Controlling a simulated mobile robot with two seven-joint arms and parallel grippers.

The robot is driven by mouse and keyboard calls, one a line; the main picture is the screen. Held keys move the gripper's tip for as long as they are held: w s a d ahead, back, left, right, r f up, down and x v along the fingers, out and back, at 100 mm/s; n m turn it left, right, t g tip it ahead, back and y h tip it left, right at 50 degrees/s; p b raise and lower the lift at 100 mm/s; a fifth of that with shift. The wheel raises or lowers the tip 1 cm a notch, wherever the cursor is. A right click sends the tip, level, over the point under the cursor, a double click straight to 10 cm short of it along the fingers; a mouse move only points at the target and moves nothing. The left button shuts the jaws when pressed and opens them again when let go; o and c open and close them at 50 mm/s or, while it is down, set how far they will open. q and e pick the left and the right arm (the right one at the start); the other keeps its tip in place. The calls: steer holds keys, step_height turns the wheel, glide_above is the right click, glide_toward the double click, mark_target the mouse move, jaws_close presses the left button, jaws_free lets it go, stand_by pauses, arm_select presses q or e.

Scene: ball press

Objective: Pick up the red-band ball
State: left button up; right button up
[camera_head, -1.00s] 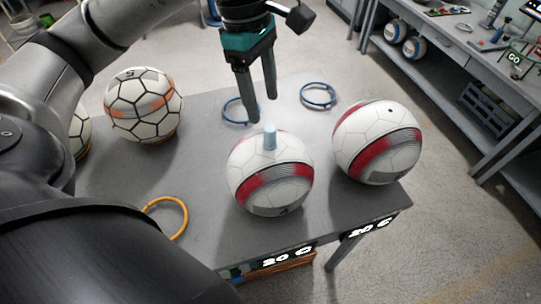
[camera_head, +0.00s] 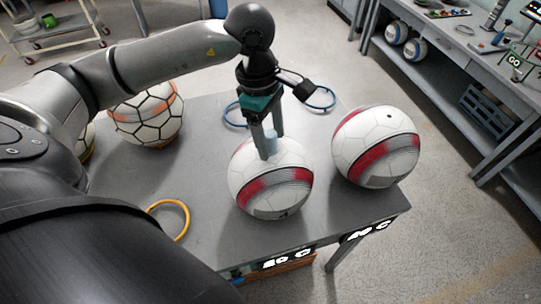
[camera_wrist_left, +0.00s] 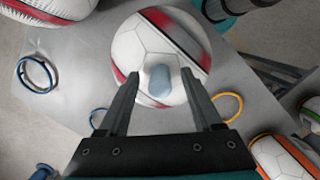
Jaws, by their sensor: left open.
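A white ball with red and grey bands (camera_head: 272,185) sits on the grey table, with a pale blue peg (camera_head: 271,139) standing up from its top. My left gripper (camera_head: 272,148) is over this ball, pointing down, with its fingers apart on either side of the peg. In the left wrist view the ball (camera_wrist_left: 140,45) is beyond the fingertips, and the peg (camera_wrist_left: 160,82) shows between the open fingers (camera_wrist_left: 160,78), with gaps at both sides. A second red-band ball (camera_head: 376,146) sits to the right on the table. My right gripper is not in view.
An orange-marked ball (camera_head: 148,118) sits at the left, behind my arm. A yellow ring (camera_head: 186,220) and blue rings (camera_head: 319,98) lie on the grey table (camera_head: 215,245). A workbench (camera_head: 440,45) with balls on its shelf stands at the back right.

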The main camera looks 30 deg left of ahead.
arm_select(q)
jaws_close()
stand_by(0.3)
steer(key=shift+r, duration=0.1)
stand_by(0.9)
